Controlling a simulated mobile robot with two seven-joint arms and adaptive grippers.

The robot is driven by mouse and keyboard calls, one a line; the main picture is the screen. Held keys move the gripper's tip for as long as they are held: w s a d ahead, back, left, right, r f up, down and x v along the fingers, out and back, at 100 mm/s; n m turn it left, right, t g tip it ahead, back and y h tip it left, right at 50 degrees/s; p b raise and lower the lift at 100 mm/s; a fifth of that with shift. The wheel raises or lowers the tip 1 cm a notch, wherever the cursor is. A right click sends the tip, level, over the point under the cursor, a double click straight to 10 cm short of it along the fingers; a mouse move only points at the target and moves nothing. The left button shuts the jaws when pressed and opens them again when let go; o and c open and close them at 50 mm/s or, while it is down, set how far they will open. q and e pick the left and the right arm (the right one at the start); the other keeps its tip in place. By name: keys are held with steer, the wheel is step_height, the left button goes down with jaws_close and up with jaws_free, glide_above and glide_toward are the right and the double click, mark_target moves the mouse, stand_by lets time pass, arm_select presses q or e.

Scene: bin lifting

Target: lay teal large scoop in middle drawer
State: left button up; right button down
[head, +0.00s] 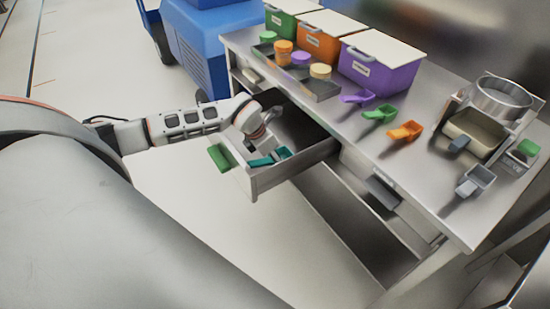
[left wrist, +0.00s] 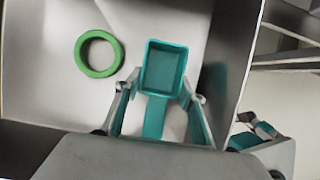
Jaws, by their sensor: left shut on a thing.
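The teal large scoop (head: 283,153) is inside the open drawer (head: 300,169), near its front end. In the left wrist view the scoop's rectangular cup (left wrist: 165,68) faces the camera, with its handle running back between the fingers. My left gripper (head: 262,150) reaches into the drawer and is shut on the scoop; it also shows in the left wrist view (left wrist: 160,97). I cannot tell whether the scoop touches the drawer floor.
A green ring (left wrist: 100,54) lies in the drawer beside the scoop. A green piece (head: 219,158) is at the drawer's front. The counter (head: 345,124) above holds purple, green and orange scoops, a tray of round containers (head: 322,88), and lidded bins (head: 383,68).

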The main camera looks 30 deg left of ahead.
mark_target(263, 161)
arm_select(q)
steer(key=o, duration=1.1)
steer(key=shift+r, duration=0.15)
steer(key=v, duration=1.1)
steer(key=shift+s+r, duration=0.25)
steer(key=shift+r, duration=0.1)
steer(key=shift+s, duration=0.1)
